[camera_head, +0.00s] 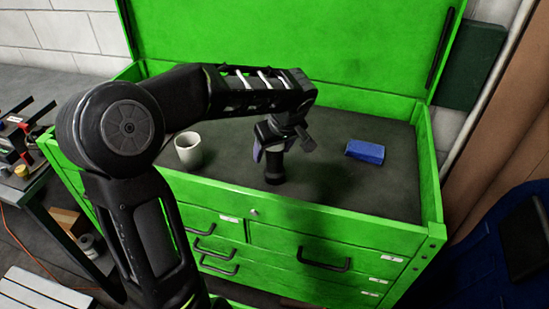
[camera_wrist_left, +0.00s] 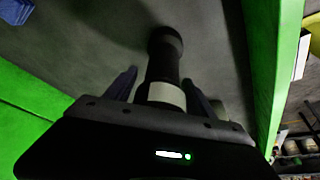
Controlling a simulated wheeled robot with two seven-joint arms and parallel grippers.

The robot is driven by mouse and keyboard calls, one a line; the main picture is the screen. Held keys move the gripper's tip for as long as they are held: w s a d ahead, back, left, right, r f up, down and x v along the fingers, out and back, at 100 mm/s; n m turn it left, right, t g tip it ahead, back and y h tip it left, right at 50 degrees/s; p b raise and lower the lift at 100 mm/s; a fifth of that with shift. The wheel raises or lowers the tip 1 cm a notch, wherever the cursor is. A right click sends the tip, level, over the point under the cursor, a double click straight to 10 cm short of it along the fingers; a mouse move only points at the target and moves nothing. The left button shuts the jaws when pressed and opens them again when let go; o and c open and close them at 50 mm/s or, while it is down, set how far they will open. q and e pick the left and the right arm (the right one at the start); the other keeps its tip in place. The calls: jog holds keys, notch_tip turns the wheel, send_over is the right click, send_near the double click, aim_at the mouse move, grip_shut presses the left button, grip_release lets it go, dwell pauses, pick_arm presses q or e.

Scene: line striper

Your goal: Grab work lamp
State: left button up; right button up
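The work lamp (camera_head: 274,172), a black cylinder that widens at its end, stands upright on the dark top of the green tool chest. In the left wrist view the lamp (camera_wrist_left: 164,62) shows a pale band near the gripper. My left gripper (camera_head: 272,147) reaches down over the lamp from above. In the left wrist view its two fingers (camera_wrist_left: 160,92) stand on either side of the lamp, apart, with a visible gap on the left side. The right finger is close to the lamp; I cannot tell whether it touches. My right gripper is not in view.
A white cup (camera_head: 188,150) stands left of the lamp and a blue block (camera_head: 365,151) lies to its right. The green tool chest (camera_head: 330,229) has raised side rims and an open lid (camera_head: 300,40) behind. A cluttered bench (camera_head: 22,170) is at the far left.

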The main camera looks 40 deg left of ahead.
pick_arm(q)
grip_shut()
dwell(0.5)
jog(key=shift+r, duration=0.1)
notch_tip(320, 180, up, 10)
jog(key=shift+f+b, duration=0.1)
jog(key=shift+b, duration=0.8)
